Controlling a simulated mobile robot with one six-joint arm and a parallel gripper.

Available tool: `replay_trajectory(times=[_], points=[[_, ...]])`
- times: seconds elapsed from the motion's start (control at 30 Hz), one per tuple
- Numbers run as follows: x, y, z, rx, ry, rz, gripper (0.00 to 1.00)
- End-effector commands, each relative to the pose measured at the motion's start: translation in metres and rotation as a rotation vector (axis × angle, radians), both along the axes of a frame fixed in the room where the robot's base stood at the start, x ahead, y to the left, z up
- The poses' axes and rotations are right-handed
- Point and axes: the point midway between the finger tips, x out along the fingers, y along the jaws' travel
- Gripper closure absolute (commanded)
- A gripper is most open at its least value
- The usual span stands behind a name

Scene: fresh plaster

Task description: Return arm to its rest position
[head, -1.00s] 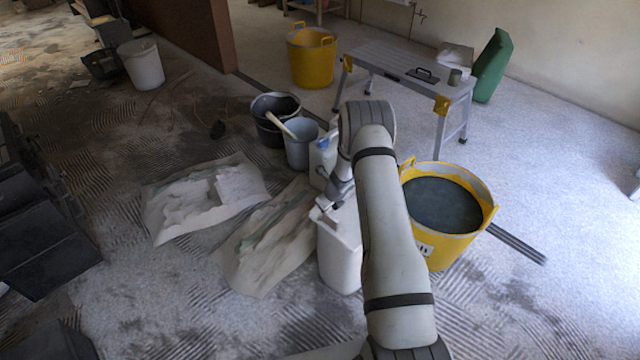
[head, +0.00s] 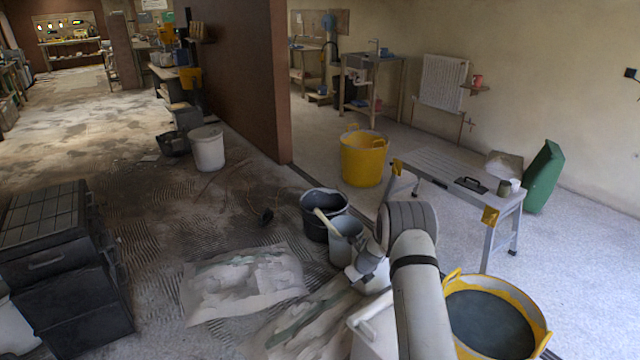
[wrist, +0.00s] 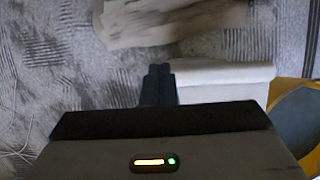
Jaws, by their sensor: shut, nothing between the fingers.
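My arm reaches forward at the lower right of the head view, its grey elbow beside the yellow tub. My gripper (wrist: 158,72) shows in the wrist view with its two dark fingers together and nothing between them. It points down toward the floor, beside a white container (wrist: 225,76) in that view. In the head view the arm's end is partly hidden behind its own links, above the white container (head: 372,338).
A yellow tub of dark liquid (head: 490,325) stands right of my arm. A grey bucket (head: 346,240) and a black bucket (head: 318,232) stand beyond it. A work platform (head: 450,172) is at the right. Dark cases (head: 60,262) stand left.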

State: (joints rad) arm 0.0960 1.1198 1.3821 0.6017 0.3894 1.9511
Motion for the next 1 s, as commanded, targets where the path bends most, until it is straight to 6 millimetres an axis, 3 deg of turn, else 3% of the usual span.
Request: replay_trajectory(times=[0.17, 0.3, 0.47, 0.7, 1.0], points=[[-0.011, 0.008, 0.069, -0.067, -0.045, 0.217, 1.00], [-0.037, 0.017, 0.136, -0.149, -0.086, 0.474, 1.00], [-0.078, 0.025, 0.204, -0.244, -0.128, 0.765, 1.00], [-0.157, 0.033, 0.287, -0.390, -0.180, 1.199, 1.00], [-0.276, 0.035, 0.354, -0.568, -0.219, 1.733, 1.00]])
